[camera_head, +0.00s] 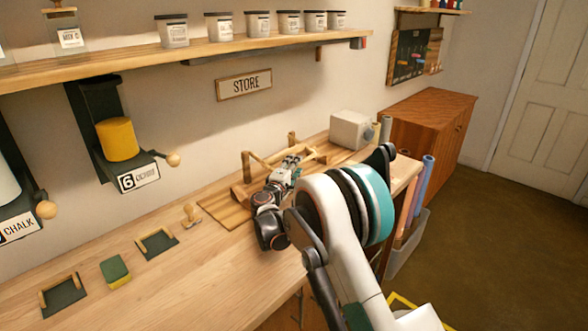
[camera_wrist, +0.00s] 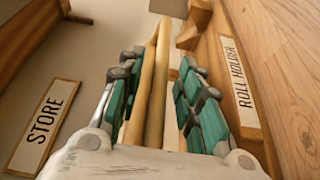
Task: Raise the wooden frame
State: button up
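The wooden frame, made of light wooden bars (camera_head: 311,157), stands at the far right end of the worktable, partly hidden by my gripper. My gripper (camera_head: 292,163) reaches over the table at the frame. In the wrist view, two pale wooden bars (camera_wrist: 158,85) run lengthwise between the green finger pads of my gripper (camera_wrist: 158,75). The fingers are apart, with a gap on the right side of the bars. I cannot tell whether the left finger touches them. A "ROLL HOLDER" label (camera_wrist: 240,82) is on the wood at right.
A pale grey box (camera_head: 350,129) stands behind the frame. A wooden board (camera_head: 222,212) and a small wooden stamp (camera_head: 191,214) lie left of my gripper. The wall carries a "STORE" sign (camera_head: 244,84) and a shelf (camera_head: 200,50) of jars.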

jog(key=shift+w, duration=0.2)
grip_shut()
jog(key=shift+r, duration=0.15)
